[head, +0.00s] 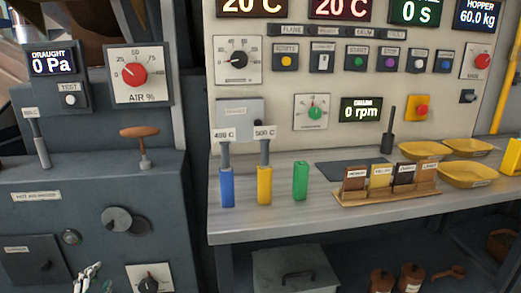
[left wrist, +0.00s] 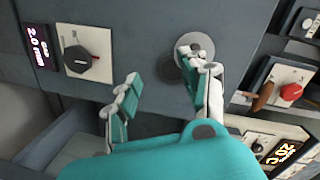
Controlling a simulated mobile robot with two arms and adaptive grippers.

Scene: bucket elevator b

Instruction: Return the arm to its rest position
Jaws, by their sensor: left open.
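My left gripper (head: 95,281) shows at the bottom left of the head view, in front of the dark grey cabinet (head: 60,215). Only its white and teal fingertips show there; the rest of the arm is out of frame. In the left wrist view the gripper (left wrist: 163,80) has its two fingers spread, with nothing between them. One finger overlaps the lower edge of a round grey knob (left wrist: 197,42) in that view. In the head view the same knob (head: 117,220) stands above the fingertips, apart from them. My right gripper is in neither view.
A wooden-handled lever (head: 140,140) and the red air dial (head: 133,74) are higher up. The workbench (head: 240,228) with coloured handles stands right.

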